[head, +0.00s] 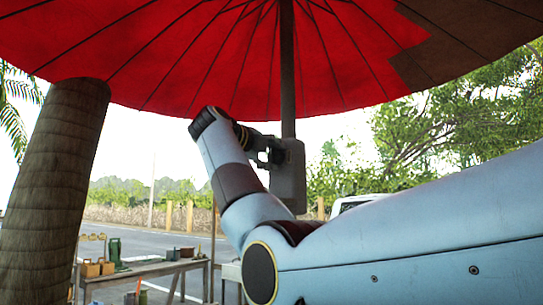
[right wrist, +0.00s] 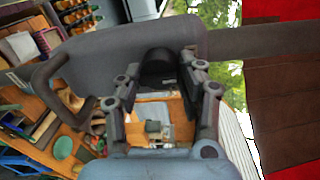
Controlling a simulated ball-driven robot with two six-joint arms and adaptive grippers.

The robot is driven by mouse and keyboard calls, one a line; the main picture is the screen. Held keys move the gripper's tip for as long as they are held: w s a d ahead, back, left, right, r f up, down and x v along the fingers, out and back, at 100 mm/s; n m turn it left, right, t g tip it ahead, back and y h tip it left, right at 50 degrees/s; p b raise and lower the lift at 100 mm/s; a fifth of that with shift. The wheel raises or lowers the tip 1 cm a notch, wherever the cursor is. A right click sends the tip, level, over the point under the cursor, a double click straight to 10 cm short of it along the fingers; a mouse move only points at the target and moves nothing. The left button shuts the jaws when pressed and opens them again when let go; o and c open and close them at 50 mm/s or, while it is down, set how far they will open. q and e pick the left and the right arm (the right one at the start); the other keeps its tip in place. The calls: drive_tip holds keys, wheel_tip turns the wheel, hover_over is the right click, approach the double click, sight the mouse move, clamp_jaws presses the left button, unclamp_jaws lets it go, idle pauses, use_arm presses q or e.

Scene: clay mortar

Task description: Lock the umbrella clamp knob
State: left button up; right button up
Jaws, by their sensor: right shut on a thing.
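The red umbrella canopy (head: 220,55) spreads overhead on a dark upright pole (head: 288,70). A grey clamp body (head: 290,178) sits around the pole's lower part; in the right wrist view the clamp (right wrist: 100,55) runs across the top, with a curved handle (right wrist: 45,85) at left. My right gripper (head: 263,150) reaches the clamp's left side. In the right wrist view its fingers (right wrist: 160,80) stand on both sides of the dark round clamp knob (right wrist: 158,63) and are shut on it. The knob's turned position cannot be told. My left gripper is not in view.
A palm trunk (head: 58,190) stands at left. Cluttered wooden tabletops (right wrist: 30,110) show beneath the gripper. Street and trees lie behind; the space left of my right arm is open.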

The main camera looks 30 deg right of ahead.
drive_tip(key=o, duration=1.2)
drive_tip(key=shift+c, duration=0.2)
drive_tip(key=shift+a, duration=0.15)
drive_tip(key=v, duration=1.1)
drive_tip(key=shift+s+a, duration=0.2)
drive_tip(key=shift+a, duration=0.1)
